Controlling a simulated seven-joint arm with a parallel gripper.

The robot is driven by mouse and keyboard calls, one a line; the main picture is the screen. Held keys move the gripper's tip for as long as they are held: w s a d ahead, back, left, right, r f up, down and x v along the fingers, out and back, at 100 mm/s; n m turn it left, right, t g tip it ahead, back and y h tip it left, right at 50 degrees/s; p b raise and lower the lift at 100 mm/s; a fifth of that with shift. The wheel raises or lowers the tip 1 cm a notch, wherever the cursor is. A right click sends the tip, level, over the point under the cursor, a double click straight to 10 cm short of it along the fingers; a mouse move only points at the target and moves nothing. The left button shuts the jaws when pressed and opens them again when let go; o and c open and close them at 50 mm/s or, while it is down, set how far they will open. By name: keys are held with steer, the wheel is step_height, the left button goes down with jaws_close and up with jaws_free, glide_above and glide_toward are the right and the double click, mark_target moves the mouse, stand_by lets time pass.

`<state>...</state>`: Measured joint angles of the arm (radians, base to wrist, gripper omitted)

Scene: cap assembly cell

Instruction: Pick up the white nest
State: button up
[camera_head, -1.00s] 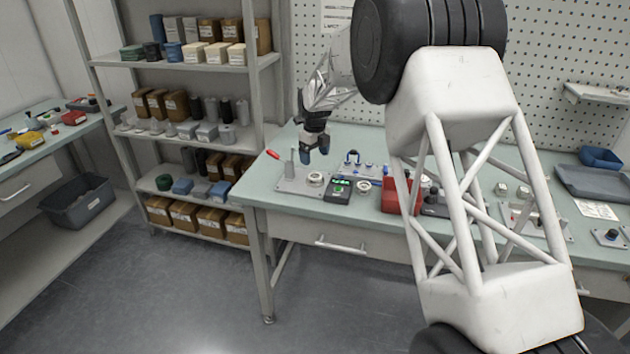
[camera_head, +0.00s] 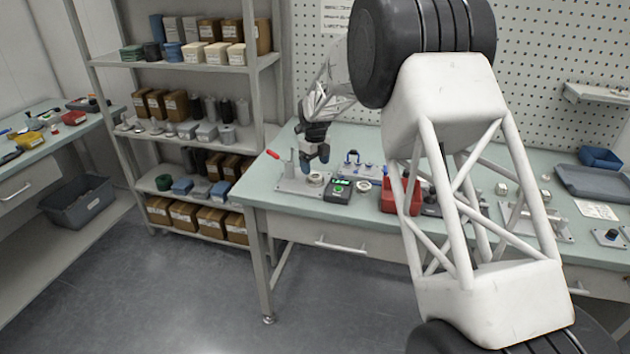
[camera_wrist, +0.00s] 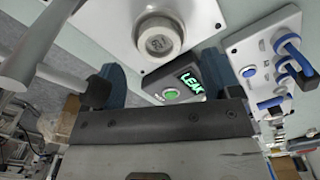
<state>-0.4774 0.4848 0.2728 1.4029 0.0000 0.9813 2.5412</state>
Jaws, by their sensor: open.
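A round white cup-like piece, which looks like the white nest (camera_head: 316,178), sits on a light grey fixture plate (camera_head: 290,187) near the table's front left. In the wrist view the white nest (camera_wrist: 158,38) shows as a thick ring with a marked grey centre, beyond my fingertips. My gripper (camera_head: 315,160) has blue fingers and hangs just above and behind the nest in the head view. In the wrist view my gripper (camera_wrist: 165,78) is open, its fingers wide apart with nothing held between them. The nest is apart from both fingers.
A lever clamp (camera_head: 291,165) stands left of the nest. A dark tester (camera_head: 341,190) with a lit green display reading "LEAK" is right of it. A plate with blue handles (camera_wrist: 268,65) and a red bin (camera_head: 398,197) stand further right.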

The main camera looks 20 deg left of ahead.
mark_target(315, 178)
steer(key=shift+s+f, duration=0.15)
steer(key=shift+f, duration=2.05)
steer(key=c, duration=1.1)
steer(key=shift+r, duration=0.2)
steer(key=shift+r, duration=1.5)
steer(key=shift+s+d+r, duration=0.15)
steer(key=shift+s, duration=0.1)
steer(key=s+d, duration=0.2)
steer(key=s, duration=0.2)
steer(key=s+d+r, duration=0.1)
steer(key=s+d, duration=0.1)
steer(key=s, duration=0.3)
steer(key=s+d, duration=0.3)
steer(key=s, duration=0.1)
steer(key=shift+s+r, duration=0.15)
steer(key=shift+s, duration=0.2)
